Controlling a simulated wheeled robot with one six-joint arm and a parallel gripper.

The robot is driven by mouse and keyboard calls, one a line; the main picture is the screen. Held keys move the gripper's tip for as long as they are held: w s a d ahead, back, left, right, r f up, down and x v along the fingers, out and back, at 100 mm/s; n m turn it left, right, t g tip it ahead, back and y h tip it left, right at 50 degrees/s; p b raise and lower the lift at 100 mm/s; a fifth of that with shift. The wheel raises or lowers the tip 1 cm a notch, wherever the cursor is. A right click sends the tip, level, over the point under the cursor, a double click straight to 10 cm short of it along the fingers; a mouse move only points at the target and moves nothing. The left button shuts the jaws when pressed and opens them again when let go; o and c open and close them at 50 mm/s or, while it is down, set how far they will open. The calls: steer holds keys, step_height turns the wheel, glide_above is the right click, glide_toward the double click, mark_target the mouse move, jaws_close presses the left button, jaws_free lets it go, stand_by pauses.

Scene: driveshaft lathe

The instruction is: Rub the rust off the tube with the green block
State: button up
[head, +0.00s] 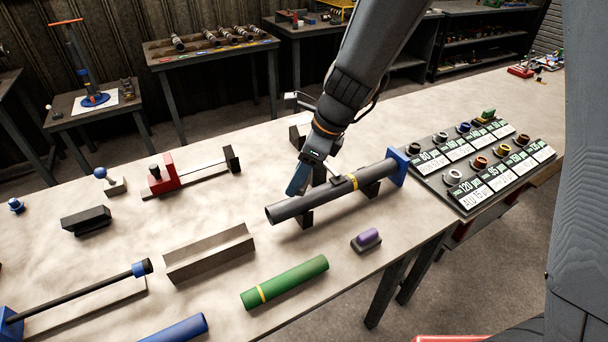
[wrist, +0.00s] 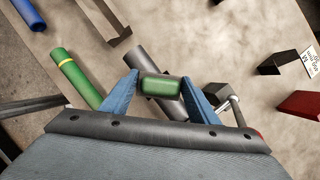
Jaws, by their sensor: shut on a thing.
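The grey tube (head: 310,204) with a yellow band lies across dark supports, its far end at a blue end plate (head: 398,166). My gripper (head: 300,181) is over the near half of the tube. In the wrist view its blue fingers are shut on the green block (wrist: 162,86), one on each side. The block lies over the tube (wrist: 150,60) in that view; whether it touches the surface I cannot tell. In the head view the block is hidden behind the gripper. I cannot make out any rust on the visible tube surface.
A purple-topped block (head: 367,240) and a green tube (head: 285,283) lie in front. A grey V-shaped channel (head: 210,255) is at left, a red-ended stand (head: 163,178) behind it. A labelled board with rings (head: 468,205) stands right of the blue plate.

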steer(key=shift+d+r+p, duration=0.1)
steer(key=shift+r+p, duration=2.2)
steer(key=shift+r, duration=0.05)
